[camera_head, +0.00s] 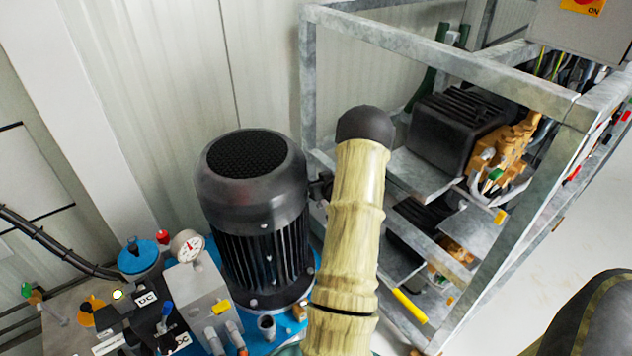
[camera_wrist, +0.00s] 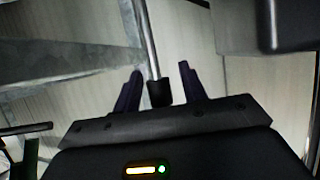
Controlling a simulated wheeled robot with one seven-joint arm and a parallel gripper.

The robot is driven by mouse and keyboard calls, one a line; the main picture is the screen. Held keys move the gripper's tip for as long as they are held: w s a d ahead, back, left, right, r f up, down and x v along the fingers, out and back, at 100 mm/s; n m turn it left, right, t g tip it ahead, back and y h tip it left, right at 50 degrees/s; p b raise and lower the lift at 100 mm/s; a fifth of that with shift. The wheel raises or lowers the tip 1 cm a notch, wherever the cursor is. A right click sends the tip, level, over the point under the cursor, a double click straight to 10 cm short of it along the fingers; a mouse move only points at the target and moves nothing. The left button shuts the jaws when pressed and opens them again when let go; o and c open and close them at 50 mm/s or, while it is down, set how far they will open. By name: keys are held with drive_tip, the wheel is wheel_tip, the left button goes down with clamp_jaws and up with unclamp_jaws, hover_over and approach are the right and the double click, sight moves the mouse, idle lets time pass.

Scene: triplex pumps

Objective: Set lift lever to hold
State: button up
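In the wrist view, a bare metal rod with a black grip (camera_wrist: 159,92) hangs down from the top edge; it looks like a lever, but I cannot read any label or hold mark on it. My gripper (camera_wrist: 160,68) is open, with one dark finger on each side of the black grip. The grip lies between the fingers in the picture, with gaps showing on both sides; I cannot tell its depth. In the head view, neither my gripper nor this lever can be made out.
In the head view, a black motor (camera_head: 256,220) stands beside a blue hydraulic unit with a gauge (camera_head: 187,246) and a small blue-tipped lever (camera_head: 166,312). A galvanised frame (camera_head: 440,60) holding pumps (camera_head: 455,130) stands right. Open floor (camera_head: 570,235) lies beyond it.

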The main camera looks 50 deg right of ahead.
drive_tip(key=shift+r, duration=0.1)
drive_tip(key=p+v, duration=0.4)
drive_tip(key=v, duration=1.3)
drive_tip(key=shift+s, duration=0.2)
drive_tip(key=shift+w+a, duration=0.1)
drive_tip(key=shift+a, duration=0.05)
